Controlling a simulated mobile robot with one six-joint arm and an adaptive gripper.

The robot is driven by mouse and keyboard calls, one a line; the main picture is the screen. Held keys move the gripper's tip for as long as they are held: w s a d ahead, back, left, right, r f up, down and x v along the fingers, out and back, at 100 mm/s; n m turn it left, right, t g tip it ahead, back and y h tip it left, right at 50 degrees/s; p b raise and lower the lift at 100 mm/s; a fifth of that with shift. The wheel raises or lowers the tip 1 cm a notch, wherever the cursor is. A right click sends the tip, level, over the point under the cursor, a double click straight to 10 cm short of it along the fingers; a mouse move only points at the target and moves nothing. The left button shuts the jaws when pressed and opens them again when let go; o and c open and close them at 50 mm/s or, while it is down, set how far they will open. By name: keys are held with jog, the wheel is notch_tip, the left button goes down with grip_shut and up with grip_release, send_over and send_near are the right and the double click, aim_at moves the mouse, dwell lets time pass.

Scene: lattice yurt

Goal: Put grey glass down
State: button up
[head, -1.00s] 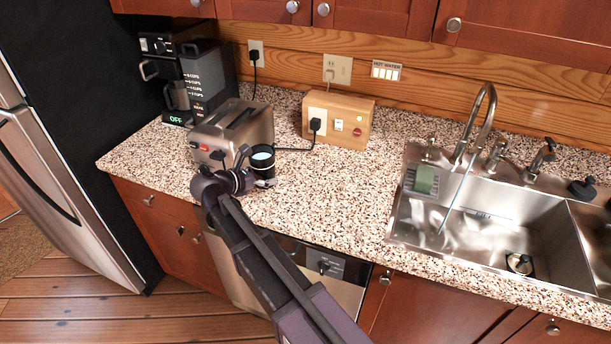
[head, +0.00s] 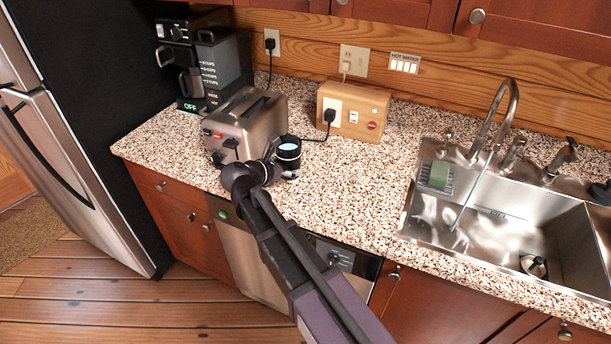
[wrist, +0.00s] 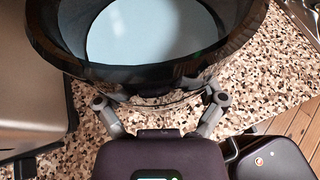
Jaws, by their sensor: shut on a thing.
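The grey glass (head: 289,150) is dark-walled and round, with a pale blue surface inside. It is upright just right of the toaster, at or just above the speckled counter; I cannot tell whether its base touches. In the wrist view the glass (wrist: 150,72) fills the top, its mouth facing the camera. My gripper (head: 284,169) is shut on the glass from the front. In the wrist view the fingers of my gripper (wrist: 164,106) lie on either side of its near wall. Its base is hidden.
A steel toaster (head: 243,128) stands close to the left of the glass. A coffee maker (head: 205,65) is behind it. A wooden socket box (head: 352,111) is behind right, with a cable to the toaster. The counter (head: 345,185) is clear toward the sink (head: 520,225).

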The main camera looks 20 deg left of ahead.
jog(key=s+d+f+n+y+b, duration=0.1)
jog(key=d, duration=0.4)
jog(key=d+f+n+y+b, duration=0.1)
jog(key=d, duration=0.4)
jog(key=s+d+f+n+t+y, duration=0.1)
jog(key=d+y, duration=0.1)
jog(key=d, duration=0.3)
jog(key=shift+s+d+n+b, duration=0.2)
jog(key=shift+s+n+b, duration=0.1)
jog(key=shift+n+b, duration=0.1)
jog(key=shift+w+a, duration=0.1)
jog(key=shift+a, duration=0.05)
jog(key=b, duration=0.1)
send_over(304, 181)
jog(key=d, duration=0.1)
jog(key=shift+s+f, duration=0.45)
jog(key=shift+f, duration=0.15)
jog(key=shift+w+a+f, duration=0.1)
jog(key=shift+w+a, duration=0.25)
jog(key=shift+a, duration=0.1)
notch_tip(304, 181, down, 4)
jog(key=b, duration=0.4)
jog(key=shift+r, duration=0.25)
jog(key=shift+f, duration=0.15)
jog(key=o, duration=1)
jog(key=shift+c, duration=0.2)
